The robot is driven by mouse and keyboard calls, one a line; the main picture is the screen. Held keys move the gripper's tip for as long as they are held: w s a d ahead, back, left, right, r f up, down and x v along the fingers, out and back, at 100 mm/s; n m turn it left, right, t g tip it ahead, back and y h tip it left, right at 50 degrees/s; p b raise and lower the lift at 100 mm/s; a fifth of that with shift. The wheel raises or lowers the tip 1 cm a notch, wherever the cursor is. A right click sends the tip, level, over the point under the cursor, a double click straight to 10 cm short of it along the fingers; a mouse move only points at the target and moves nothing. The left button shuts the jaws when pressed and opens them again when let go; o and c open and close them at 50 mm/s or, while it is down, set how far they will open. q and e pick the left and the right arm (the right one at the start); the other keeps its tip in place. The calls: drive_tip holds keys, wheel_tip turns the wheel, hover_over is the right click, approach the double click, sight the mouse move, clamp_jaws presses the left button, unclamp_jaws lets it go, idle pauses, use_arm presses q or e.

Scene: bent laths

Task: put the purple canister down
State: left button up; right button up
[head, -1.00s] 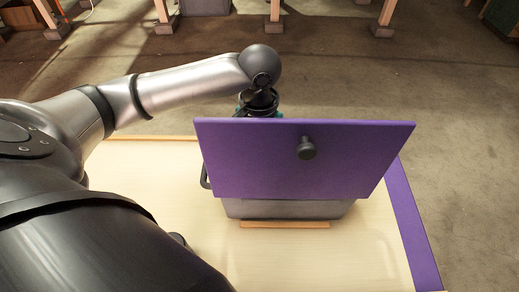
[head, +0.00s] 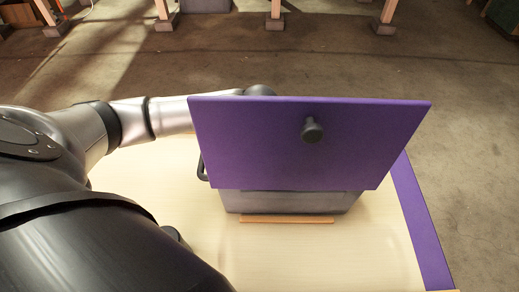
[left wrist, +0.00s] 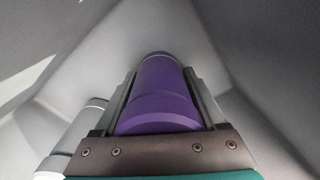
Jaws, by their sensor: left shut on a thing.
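The purple canister (left wrist: 158,95) shows in the left wrist view, between the two fingers of my left gripper (left wrist: 162,84), which is shut on it. Pale grey walls surround the canister there, like the inside of a container. In the head view a grey bin (head: 290,202) stands on the table behind a raised purple panel (head: 300,150) with a dark knob (head: 312,131). The panel hides my left gripper and the canister in that view. Whether the canister touches a surface cannot be told. My right gripper is in neither view.
A white-grey cylinder (left wrist: 75,140) is left of the canister in the left wrist view. The pale table (head: 130,185) has bare room left of the bin, and a purple strip (head: 420,225) runs along its right side. A wooden strip (head: 287,219) lies before the bin.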

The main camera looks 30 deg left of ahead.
use_arm(q)
drive_tip(key=o, duration=1.6)
drive_tip(key=shift+f, duration=0.15)
wheel_tip(320, 180, up, 12)
drive_tip(key=p, duration=0.4)
drive_tip(key=shift+r, duration=0.2)
